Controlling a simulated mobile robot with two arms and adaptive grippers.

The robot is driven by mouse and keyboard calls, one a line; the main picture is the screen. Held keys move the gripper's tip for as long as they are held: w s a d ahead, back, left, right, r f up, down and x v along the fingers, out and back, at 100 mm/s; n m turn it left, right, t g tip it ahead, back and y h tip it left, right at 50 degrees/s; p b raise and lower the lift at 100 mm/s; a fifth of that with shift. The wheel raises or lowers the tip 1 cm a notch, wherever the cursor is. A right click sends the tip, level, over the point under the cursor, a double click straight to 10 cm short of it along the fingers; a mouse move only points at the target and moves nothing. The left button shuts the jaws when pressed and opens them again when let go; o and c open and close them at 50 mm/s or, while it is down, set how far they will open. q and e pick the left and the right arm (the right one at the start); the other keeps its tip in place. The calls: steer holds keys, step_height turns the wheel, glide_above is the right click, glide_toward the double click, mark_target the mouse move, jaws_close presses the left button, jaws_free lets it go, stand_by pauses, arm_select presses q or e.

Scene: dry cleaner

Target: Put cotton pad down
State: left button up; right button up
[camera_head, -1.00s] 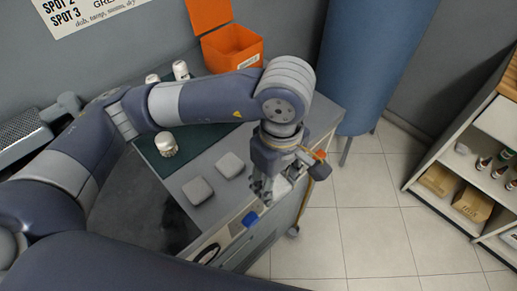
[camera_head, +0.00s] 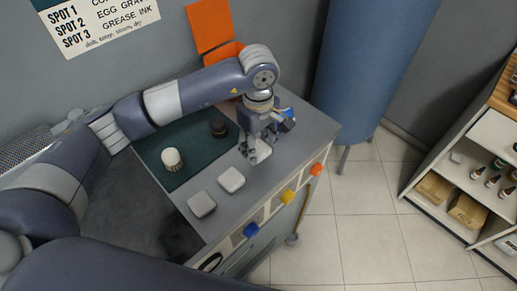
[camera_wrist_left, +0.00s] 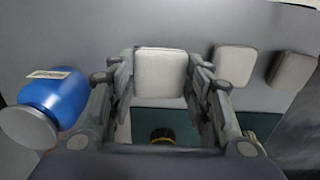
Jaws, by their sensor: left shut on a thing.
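My left gripper (camera_head: 258,156) is over the counter, behind and to the right of two loose cotton pads. In the left wrist view, a pale square cotton pad (camera_wrist_left: 160,73) sits between the fingers of the left gripper (camera_wrist_left: 162,85), which are shut on it. The gripper mostly hides this pad in the head view; I cannot tell whether it touches the counter. The two other pads, the nearer to the gripper (camera_head: 231,180) and the farther (camera_head: 202,204), lie flat on the grey counter (camera_head: 225,218). My right gripper is not in view.
A dark green mat (camera_head: 190,142) holds a white-capped bottle (camera_head: 172,159) and a dark-topped bottle (camera_head: 218,128). A blue bottle (camera_wrist_left: 55,95) stands close beside the gripper.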

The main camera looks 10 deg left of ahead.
mark_target(259, 148)
arm_select(q)
step_height(259, 148, down, 3)
steer(key=shift+s+r+p, duration=0.1)
steer(key=shift+p, duration=0.7)
steer(key=shift+f, duration=0.25)
steer(key=shift+f+b, duration=0.25)
steer(key=shift+b, duration=0.15)
steer(key=o, duration=1.1)
steer(key=shift+r, duration=0.1)
steer(key=shift+r, duration=0.1)
steer(key=shift+r+p, duration=0.2)
steer(key=shift+p, duration=0.1)
step_height(259, 148, up, 11)
steer(key=b, duration=0.3)
steer(key=shift+f+b, duration=0.15)
steer(key=shift+b, duration=0.2)
steer(key=shift+r, duration=0.55)
